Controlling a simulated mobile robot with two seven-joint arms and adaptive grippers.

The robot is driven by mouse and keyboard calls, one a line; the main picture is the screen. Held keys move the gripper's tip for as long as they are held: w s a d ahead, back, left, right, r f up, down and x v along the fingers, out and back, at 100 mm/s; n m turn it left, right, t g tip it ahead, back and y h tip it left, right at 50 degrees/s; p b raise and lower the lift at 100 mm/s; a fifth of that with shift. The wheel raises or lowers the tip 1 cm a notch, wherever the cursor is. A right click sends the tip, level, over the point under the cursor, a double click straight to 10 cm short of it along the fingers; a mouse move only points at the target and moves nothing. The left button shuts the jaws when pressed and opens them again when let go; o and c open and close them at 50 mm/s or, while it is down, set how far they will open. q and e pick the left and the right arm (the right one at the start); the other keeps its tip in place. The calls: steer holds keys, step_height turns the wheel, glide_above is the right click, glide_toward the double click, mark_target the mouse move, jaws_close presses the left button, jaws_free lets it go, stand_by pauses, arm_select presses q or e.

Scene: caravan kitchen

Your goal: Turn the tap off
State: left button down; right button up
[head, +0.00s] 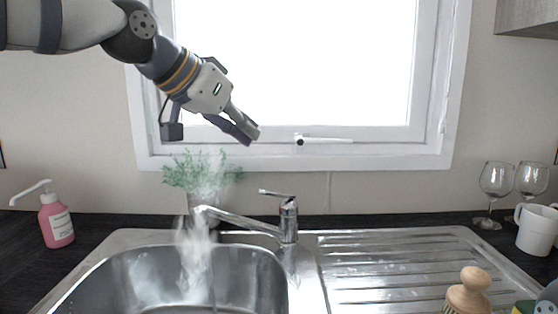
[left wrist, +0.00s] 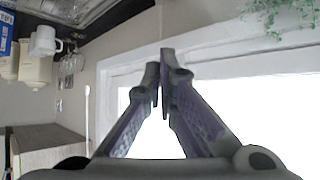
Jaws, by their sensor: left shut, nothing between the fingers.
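The chrome tap (head: 288,222) stands behind the sink, with its spout reaching left over the basin. Its lever (head: 275,193) sits on top and points left, slightly raised at its tip. Steam (head: 195,255) rises around the spout end, and a thin stream seems to fall into the basin. My left gripper (head: 250,132) is shut and empty, in front of the window, above and a little left of the lever and apart from it. Its closed fingers also show in the left wrist view (left wrist: 160,75). The tap is not visible in the left wrist view.
The steel basin (head: 255,272) has a ribbed drainer to its right with a wooden brush (head: 469,290). A pink soap bottle (head: 56,220) stands left. A plant (head: 196,170) is behind the spout. Wine glasses (head: 495,182) and a white mug (head: 537,229) stand right.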

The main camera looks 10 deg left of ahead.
arm_select(q)
glide_above(274, 192)
steer(key=f, duration=0.5)
steer(key=shift+w+f, duration=0.25)
steer(key=shift+f, duration=0.15)
steer(key=f, duration=0.1)
steer(key=s+f, duration=0.1)
steer(key=shift+a+f, duration=0.3)
steer(key=shift+s+f, duration=0.1)
steer(key=shift+f, duration=0.25)
arm_select(e)
steer(key=shift+s, duration=0.5)
